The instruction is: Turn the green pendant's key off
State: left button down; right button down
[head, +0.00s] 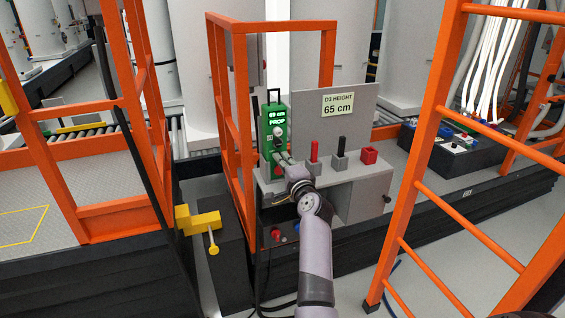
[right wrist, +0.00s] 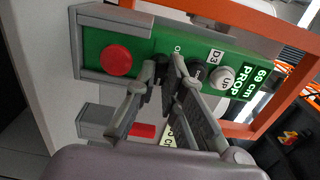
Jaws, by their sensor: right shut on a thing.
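The green pendant (head: 275,130) stands upright in its holder at the left of the grey console in the head view. In the right wrist view the pendant (right wrist: 150,51) lies sideways, with a big red button (right wrist: 117,61), a white UP button (right wrist: 223,77) and a lit display (right wrist: 256,84) reading 69 cm PROP. My right gripper (head: 284,160) reaches the pendant's lower front. In the right wrist view its fingertips (right wrist: 166,70) close between the red and white buttons, on the key. The fingers hide most of the key, so its turn angle is unclear. My left gripper is out of view.
Red (head: 314,150), black (head: 340,146) and red (head: 369,155) controls stand on the console (head: 345,172), right of my gripper. A sign (head: 338,104) behind reads D3 HEIGHT 65 cm. Orange rails (head: 238,110) stand close left; an orange ladder (head: 425,150) stands right.

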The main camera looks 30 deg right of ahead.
jog(key=shift+n, duration=0.3)
jog(key=n+p, duration=0.1)
jog(key=n, duration=0.2)
jog(key=shift+n, duration=0.3)
jog(key=n+p, duration=0.3)
jog(key=n, duration=0.7)
jog(key=shift+n+p, duration=0.8)
jog(key=shift+n, duration=1)
jog(key=shift+f, duration=0.1)
jog(key=c, duration=2)
grip_release()
jog(key=shift+o, duration=0.2)
